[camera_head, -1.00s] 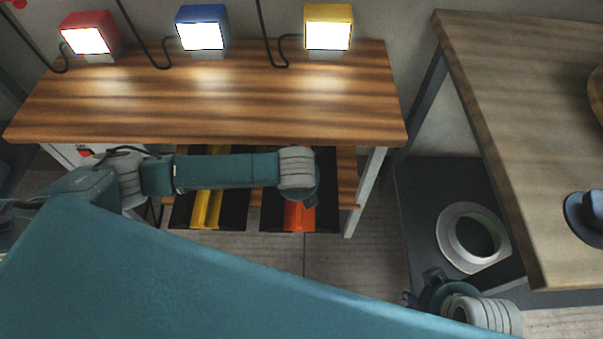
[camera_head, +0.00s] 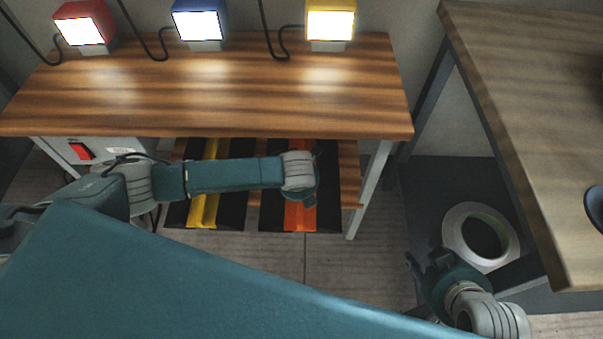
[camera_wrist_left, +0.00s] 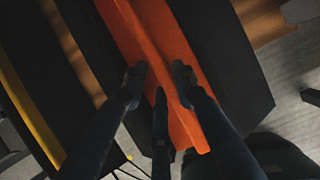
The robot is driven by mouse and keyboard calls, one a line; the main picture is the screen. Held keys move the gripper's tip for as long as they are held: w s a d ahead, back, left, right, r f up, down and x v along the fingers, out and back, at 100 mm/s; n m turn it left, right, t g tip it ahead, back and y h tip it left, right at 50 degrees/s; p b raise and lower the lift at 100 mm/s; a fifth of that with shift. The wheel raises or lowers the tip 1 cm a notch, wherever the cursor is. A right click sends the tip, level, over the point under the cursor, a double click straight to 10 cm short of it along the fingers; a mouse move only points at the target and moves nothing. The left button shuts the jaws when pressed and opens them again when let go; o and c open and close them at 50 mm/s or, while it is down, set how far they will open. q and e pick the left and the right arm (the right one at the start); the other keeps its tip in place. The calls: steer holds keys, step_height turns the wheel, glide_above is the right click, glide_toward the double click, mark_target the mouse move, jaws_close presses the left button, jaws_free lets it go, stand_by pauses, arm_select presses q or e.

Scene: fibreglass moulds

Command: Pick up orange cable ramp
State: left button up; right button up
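The orange cable ramp (camera_head: 299,216) is black with a raised orange middle strip and lies on the lower shelf under the striped wooden table. In the left wrist view, its orange strip (camera_wrist_left: 143,32) runs down the picture between black sides. My left gripper (camera_wrist_left: 158,74) is over this strip, its dark fingers spread with orange between the tips. I cannot tell whether they touch it. In the head view, my left wrist hides part of the ramp and the fingers are hidden. My right gripper (camera_head: 426,258) is empty, fingers apart, low beside the right table.
A yellow and black ramp (camera_head: 204,208) lies left of the orange one. The striped tabletop (camera_head: 200,105) is above, carrying red, blue and yellow lamps. A table leg (camera_head: 369,190) stands right of the ramp. A white ring-shaped object (camera_head: 452,226) is near my right gripper.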

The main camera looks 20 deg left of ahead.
arm_select(q)
jaws_close()
steer(key=shift+w+r, duration=0.15)
